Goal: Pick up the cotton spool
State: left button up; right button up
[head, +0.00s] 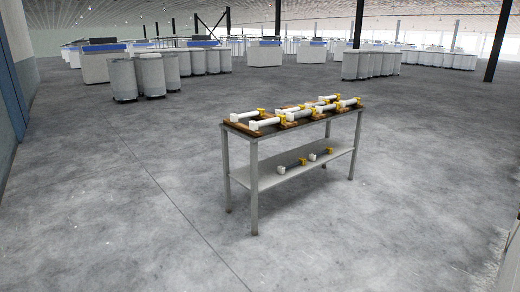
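A narrow metal table (253,190) stands in the middle distance, slightly right of centre. Several white spool-like cylinders with yellow end pieces lie on its dark top. The nearest one, a likely cotton spool (268,122), lies on its side near the left end of the top. Another white cylinder (348,102) lies near the right end. The cylinders overlap in view, and brown wooden-looking pieces show under or between them. Neither of my grippers is in view.
The table's lower shelf (270,182) holds small white and yellow pieces. Grey cylindrical bins (123,78) stand at the back left, and more bins (370,66) at the back right. A blue-grey wall (12,80) runs along the left. The concrete floor around the table is clear.

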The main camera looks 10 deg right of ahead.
aim_at(290, 117)
jog(key=i+l+z, duration=0.3)
jog(key=z, duration=0.15)
jog(key=i+l+z, duration=0.25)
jog(key=z, duration=0.15)
jog(key=i+l+z, duration=0.1)
jog(key=i+z, duration=0.35)
jog(key=i+l, duration=0.1)
jog(key=i, duration=0.65)
jog(key=i+l+u, duration=0.1)
jog(key=i, duration=0.65)
jog(key=i+l+u, duration=0.2)
jog(key=i+u, duration=0.2)
jog(key=i, duration=0.15)
jog(key=i+l+u, duration=0.85)
jog(key=i+l, duration=0.05)
jog(key=i, duration=0.1)
